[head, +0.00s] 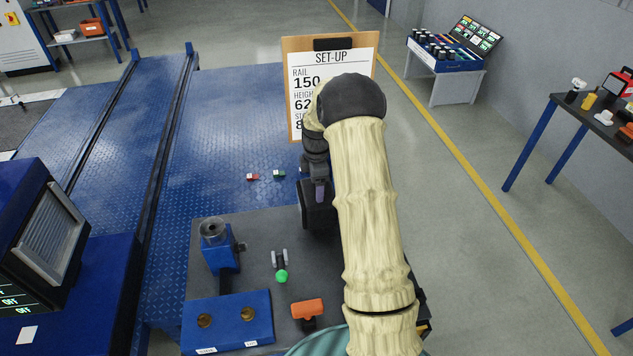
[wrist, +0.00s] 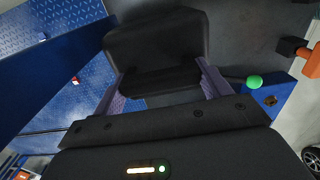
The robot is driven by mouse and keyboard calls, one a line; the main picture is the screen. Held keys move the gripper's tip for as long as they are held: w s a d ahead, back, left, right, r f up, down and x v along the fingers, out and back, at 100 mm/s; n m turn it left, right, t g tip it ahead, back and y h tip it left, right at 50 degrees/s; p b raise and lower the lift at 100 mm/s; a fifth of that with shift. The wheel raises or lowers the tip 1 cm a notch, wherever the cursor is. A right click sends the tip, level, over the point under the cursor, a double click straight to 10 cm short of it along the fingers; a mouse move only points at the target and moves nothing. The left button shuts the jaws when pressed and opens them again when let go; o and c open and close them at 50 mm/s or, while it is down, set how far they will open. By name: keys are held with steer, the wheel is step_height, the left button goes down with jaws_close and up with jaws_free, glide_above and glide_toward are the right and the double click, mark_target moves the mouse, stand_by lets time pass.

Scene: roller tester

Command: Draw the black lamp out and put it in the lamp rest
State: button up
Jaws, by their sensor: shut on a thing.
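My gripper (wrist: 162,82) points down over the far edge of the grey bench top, its purple fingers shut on a black block-like thing, which I take for the black lamp (wrist: 155,40). In the head view the black lamp (head: 313,214) shows below my gripper (head: 320,192), partly hidden by my arm. I cannot tell whether its lower end touches anything. No part is clearly marked as the lamp rest.
The grey bench top (head: 260,232) carries a blue post with a clear cup (head: 214,235), a blue block (head: 229,320) with two brass sockets, and an orange T-handle (head: 307,309). A clipboard (head: 298,75) stands behind. Small red (head: 253,177) and green (head: 279,173) pieces lie beyond the bench.

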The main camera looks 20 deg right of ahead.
steer(key=shift+f, duration=0.45)
steer(key=o, duration=1.7)
steer(key=shift+f+b, duration=0.1)
steer(key=shift+b, duration=0.2)
step_height(320, 180, up, 18)
steer(key=shift+f+b, duration=0.2)
steer(key=shift+b, duration=0.75)
